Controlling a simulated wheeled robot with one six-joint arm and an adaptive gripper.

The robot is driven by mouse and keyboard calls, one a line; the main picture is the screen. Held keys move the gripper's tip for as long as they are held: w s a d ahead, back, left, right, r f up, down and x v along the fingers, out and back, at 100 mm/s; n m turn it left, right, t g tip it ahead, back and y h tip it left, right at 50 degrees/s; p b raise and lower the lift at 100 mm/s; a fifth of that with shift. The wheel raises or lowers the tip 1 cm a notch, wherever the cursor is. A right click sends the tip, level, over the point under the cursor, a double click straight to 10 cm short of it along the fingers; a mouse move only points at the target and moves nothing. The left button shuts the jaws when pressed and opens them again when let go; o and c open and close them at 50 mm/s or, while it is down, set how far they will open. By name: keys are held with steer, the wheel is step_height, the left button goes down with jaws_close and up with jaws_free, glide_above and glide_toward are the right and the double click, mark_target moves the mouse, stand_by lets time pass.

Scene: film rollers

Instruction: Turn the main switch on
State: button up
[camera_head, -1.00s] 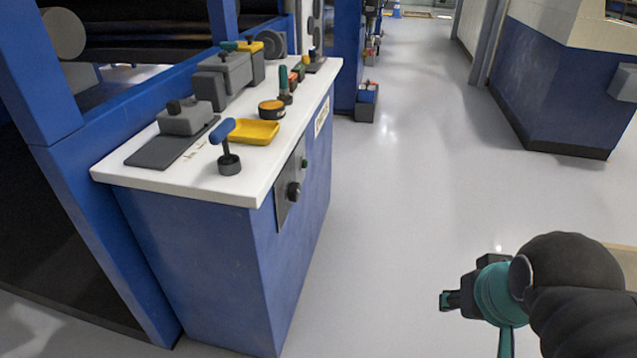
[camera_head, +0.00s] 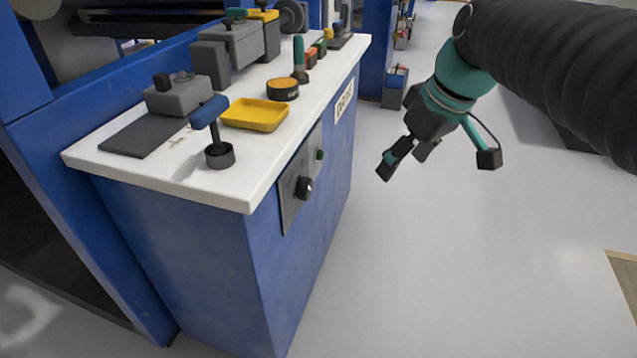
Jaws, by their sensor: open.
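A grey switch plate (camera_head: 290,192) is set in the right side of the blue cabinet. It carries a black rotary knob (camera_head: 304,187), which looks like the main switch, and a small green button (camera_head: 320,155) farther back. The knob's exact setting is too small to tell. My gripper (camera_head: 402,162) hangs in the air to the right of the plate, with its dark fingers pointing down and left. It is open and empty, and apart from the knob.
The white cabinet top (camera_head: 245,178) holds a blue-handled lever (camera_head: 213,130), a yellow tray (camera_head: 255,115), a round black and orange tin (camera_head: 283,88) and grey machine blocks (camera_head: 232,48). The floor (camera_head: 440,280) right of the cabinet is clear.

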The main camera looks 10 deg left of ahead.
mark_target(311, 184)
steer(key=w+a+f+n+g+y+b, duration=0.1)
steer(key=w+a+n, duration=0.3)
steer(key=a, duration=0.2)
steer(key=w+a+f+n+g+b, duration=0.2)
steer(key=w+a+n, duration=0.1)
steer(key=a, duration=0.4)
steer(key=b+x, duration=0.2)
steer(key=x, duration=1)
steer(key=shift+w+a+f, duration=0.1)
steer(key=shift+a+f, duration=0.15)
steer(key=shift+f, duration=0.1)
steer(key=c, duration=1.2)
